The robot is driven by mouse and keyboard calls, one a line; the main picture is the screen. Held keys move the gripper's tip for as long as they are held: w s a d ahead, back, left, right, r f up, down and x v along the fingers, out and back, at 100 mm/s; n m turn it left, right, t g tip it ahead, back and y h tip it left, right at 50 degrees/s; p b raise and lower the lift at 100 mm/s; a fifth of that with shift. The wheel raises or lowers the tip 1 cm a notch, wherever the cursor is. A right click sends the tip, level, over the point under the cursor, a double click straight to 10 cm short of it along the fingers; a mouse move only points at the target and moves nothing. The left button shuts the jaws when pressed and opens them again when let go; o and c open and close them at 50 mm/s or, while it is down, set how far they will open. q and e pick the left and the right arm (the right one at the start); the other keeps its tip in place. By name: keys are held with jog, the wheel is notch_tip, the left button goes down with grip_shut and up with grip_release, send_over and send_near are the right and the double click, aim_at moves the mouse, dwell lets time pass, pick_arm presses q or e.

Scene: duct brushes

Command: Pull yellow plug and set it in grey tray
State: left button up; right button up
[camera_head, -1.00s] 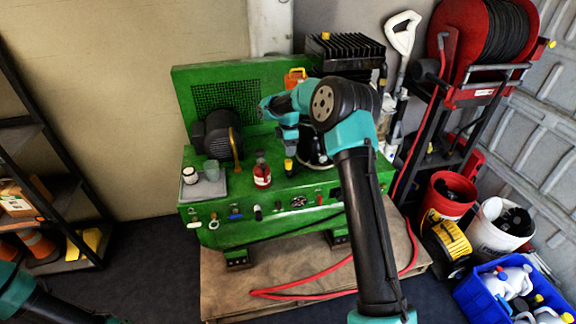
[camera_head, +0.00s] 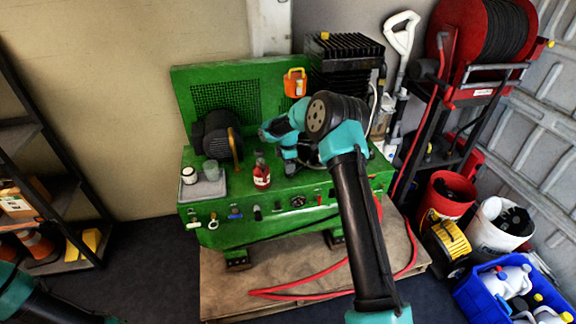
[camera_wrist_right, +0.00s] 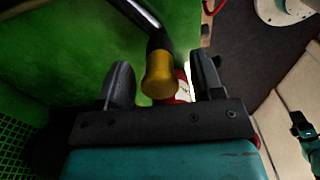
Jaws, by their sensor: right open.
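The yellow plug (camera_wrist_right: 159,76) shows in the right wrist view at the end of a dark hose or rod. It lies between the two fingers of my right gripper (camera_wrist_right: 163,80), with gaps on both sides, so the gripper is open around it without gripping. In the head view my right gripper (camera_head: 290,165) points down over the green bench top, and the plug is hidden behind it. The grey tray (camera_head: 213,192) is on the bench's left end with a white jar and a grey-green cup. My left gripper is out of view; only part of that arm shows.
A red bottle (camera_head: 262,174) stands between the tray and my right gripper. A dark motor (camera_head: 214,137) is behind the tray. A black finned unit (camera_head: 343,62) is at the back right. An orange lantern-like item (camera_head: 295,83) hangs on the back panel.

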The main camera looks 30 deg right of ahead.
dwell(0.9)
grip_shut()
dwell(0.4)
jog(key=shift+r, duration=0.1)
jog(key=shift+r, duration=2.8)
